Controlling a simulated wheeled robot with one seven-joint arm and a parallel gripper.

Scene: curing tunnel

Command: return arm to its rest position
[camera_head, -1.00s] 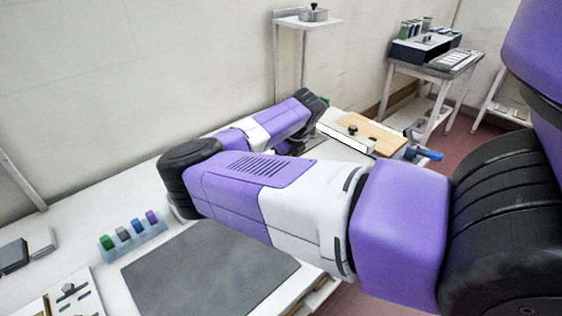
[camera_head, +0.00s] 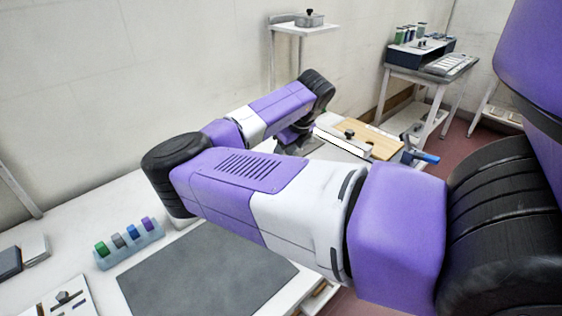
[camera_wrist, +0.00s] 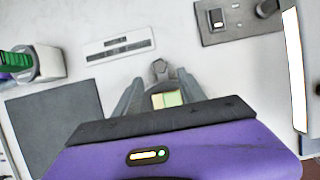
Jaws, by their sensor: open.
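My gripper (camera_wrist: 158,84) shows in the wrist view with its two grey fingers apart, above the white bench (camera_wrist: 90,75). A small pale green square and a grey hexagonal piece show between the fingers; I cannot tell whether they lie below or belong to the gripper. In the head view my arm reaches across the bench, bent at the elbow. Its far end hangs over the back of the bench, with the gripper (camera_head: 296,136) mostly hidden behind my forearm. No held object is visible.
A grey mat (camera_head: 200,275) lies at the front. A rack (camera_head: 130,247) with several coloured pieces stands left of it. A wooden board (camera_head: 372,142) and a blue-handled item (camera_head: 425,157) lie beyond my arm. A raised shelf (camera_head: 305,29) holds a metal pot (camera_head: 311,19).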

